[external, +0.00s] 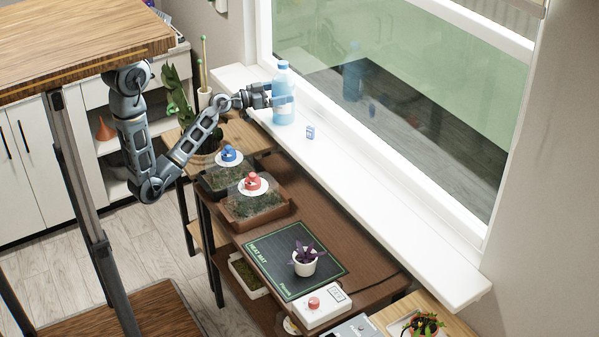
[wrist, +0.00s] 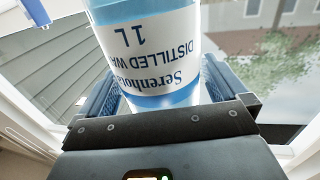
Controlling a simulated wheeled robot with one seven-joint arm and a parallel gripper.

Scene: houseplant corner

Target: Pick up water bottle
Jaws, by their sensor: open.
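The water bottle (external: 283,95) is a clear blue bottle with a blue cap. It stands upright on the white windowsill, close to the window. In the wrist view the bottle (wrist: 150,55) fills the middle, and its label, reading "Distilled" and "1L", appears upside down. My gripper (external: 279,101) is at the bottle at about mid height, with its open fingers on either side of it. In the wrist view my gripper (wrist: 158,95) has a blue pad at the left and at the right of the bottle. I cannot tell whether the pads touch it.
The windowsill (external: 370,185) runs along the window and carries a small blue item (external: 310,132). Below stand two planter trays with a blue knob (external: 229,153) and a red knob (external: 252,181), and a potted purple plant (external: 305,261) on a heat mat. A leafy plant (external: 177,92) stands left of my gripper.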

